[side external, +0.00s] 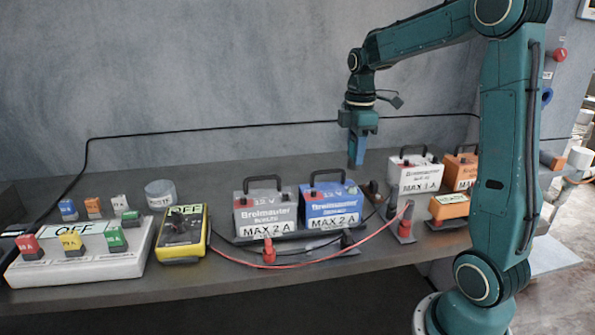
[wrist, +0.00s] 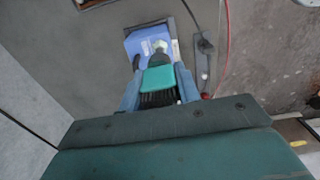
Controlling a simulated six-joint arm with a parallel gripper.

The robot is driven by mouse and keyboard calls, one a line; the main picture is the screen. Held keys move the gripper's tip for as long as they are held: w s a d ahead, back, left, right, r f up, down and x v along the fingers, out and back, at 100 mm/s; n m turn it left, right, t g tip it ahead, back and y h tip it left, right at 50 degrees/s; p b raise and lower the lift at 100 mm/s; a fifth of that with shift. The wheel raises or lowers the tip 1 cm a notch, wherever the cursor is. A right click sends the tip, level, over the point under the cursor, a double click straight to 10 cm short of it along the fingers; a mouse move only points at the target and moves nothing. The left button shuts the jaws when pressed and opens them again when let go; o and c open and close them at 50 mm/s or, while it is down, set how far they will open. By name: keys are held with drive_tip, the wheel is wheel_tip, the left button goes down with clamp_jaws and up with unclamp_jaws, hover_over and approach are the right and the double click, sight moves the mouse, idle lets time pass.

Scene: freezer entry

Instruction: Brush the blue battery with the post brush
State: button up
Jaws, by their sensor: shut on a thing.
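The blue battery (side external: 331,205) stands upright on a dark tray, with a black handle on top and a "MAX 2 A" label. My gripper (side external: 357,155) hangs pointing down, above and a little to the right of the blue battery, apart from it in the side view. In the wrist view the fingers are shut on the post brush (wrist: 158,80), a teal body with dark bristles. The blue battery (wrist: 136,44) shows beyond the brush in the wrist view, partly hidden by it. I cannot tell from the wrist view whether they touch.
A grey battery (side external: 264,212) stands left of the blue one. A white battery (side external: 416,174) and orange boxes stand to the right. A yellow meter (side external: 183,235) and a white switch strip (side external: 80,262) are at left. Red and black cables cross the front bench.

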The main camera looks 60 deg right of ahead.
sight(352, 185)
drive_tip(key=shift+f, duration=0.15)
drive_tip(key=shift+f, duration=1.8)
drive_tip(key=shift+f, duration=1.4)
idle(1.0)
drive_tip(key=o, duration=1.2)
drive_tip(key=shift+c, duration=0.2)
drive_tip(key=shift+r, duration=0.1)
wheel_tip(352, 185, up, 13)
drive_tip(key=shift+r, duration=0.3)
